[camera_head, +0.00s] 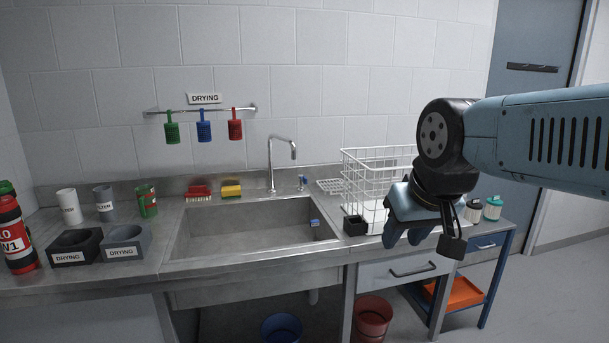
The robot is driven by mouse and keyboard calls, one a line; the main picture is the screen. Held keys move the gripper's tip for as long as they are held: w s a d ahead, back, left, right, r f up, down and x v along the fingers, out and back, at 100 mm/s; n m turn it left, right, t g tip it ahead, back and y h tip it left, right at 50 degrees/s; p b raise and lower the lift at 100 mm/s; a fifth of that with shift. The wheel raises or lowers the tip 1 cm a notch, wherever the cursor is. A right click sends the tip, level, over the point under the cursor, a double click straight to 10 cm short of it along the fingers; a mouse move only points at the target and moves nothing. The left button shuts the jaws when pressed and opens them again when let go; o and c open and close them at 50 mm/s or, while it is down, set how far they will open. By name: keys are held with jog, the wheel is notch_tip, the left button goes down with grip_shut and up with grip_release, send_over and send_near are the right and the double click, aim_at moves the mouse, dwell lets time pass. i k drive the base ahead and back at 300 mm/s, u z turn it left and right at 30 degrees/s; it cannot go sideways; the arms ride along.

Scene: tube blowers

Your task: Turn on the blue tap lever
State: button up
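The tap (281,158) is a tall silver spout standing behind the sink. A small lever with a blue part (303,182) stands on the counter just right of the tap; its exact position is too small to tell. My gripper (404,238) is blue and points down in front of the white wire rack, to the right of the lever and well apart from it. Its fingers appear spread, with nothing seen between them.
The sink (250,225) has a small blue item inside. The wire rack (365,165) and a black box (355,225) stand right of it. A red brush (198,193) and yellow sponge (231,188) lie behind the sink. Cups hang from a wall rail (215,110).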

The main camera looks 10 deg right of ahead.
aim_at(304, 180)
jog(key=z, duration=0.2)
jog(key=i, duration=1.55)
jog(key=u, duration=0.4)
